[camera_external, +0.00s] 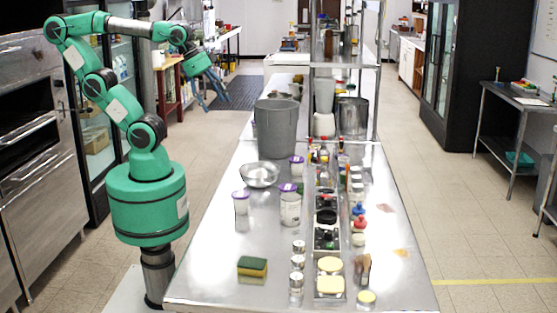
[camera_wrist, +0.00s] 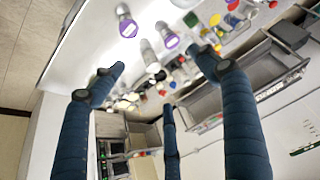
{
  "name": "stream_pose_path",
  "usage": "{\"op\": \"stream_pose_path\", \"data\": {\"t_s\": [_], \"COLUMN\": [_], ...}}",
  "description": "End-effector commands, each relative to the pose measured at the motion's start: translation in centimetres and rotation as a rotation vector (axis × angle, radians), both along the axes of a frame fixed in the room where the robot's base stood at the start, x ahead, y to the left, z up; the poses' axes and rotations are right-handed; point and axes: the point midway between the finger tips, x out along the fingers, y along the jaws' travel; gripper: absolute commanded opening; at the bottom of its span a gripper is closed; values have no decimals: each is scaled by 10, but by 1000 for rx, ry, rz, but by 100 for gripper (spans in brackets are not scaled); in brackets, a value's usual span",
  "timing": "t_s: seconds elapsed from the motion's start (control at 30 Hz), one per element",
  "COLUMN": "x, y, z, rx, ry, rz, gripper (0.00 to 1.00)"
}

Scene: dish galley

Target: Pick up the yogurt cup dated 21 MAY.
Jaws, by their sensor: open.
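Several cups with purple lids stand on the steel counter. In the external view, one white cup (camera_external: 241,207) is at the left edge, and another (camera_external: 297,170) is farther back beside the metal bowl. A third purple lid (camera_external: 288,187) shows by a pale container; I cannot tell whether it sits on it. The wrist view shows two purple lids, one at the top (camera_wrist: 128,27) and one right of it (camera_wrist: 170,41). No date is legible, so I cannot tell which is 21 MAY. My gripper (camera_external: 219,92) is open and empty, raised left of the counter, apart from the cups.
A tall grey bin (camera_external: 276,130) and a metal bowl (camera_external: 260,174) stand near the cups. Right of them is a row of bottles and inset pans (camera_external: 327,238). A sponge (camera_external: 252,266) and small shakers (camera_external: 297,264) are near the front. The front left counter is mostly clear.

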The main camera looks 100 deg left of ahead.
Motion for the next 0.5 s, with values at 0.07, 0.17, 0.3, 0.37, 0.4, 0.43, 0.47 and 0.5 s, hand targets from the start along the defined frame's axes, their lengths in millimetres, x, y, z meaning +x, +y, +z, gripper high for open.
{"op": "stream_pose_path", "data": {"t_s": [0.07,0.17,0.3,0.37,0.4,0.43,0.47,0.5], "x": [5,14,35,46,54,61,67,75], "y": [0,0,1,1,1,1,2,2], "z": [0,-1,-4,-6,-8,-10,-12,-14], "rx": [2,6,16,19,23,25,28,31], "ry": [8,25,60,78,89,99,110,123], "rz": [-4,-11,-29,-38,-45,-50,-56,-64], "gripper": [75,75,75,75,75,75,75,75]}}
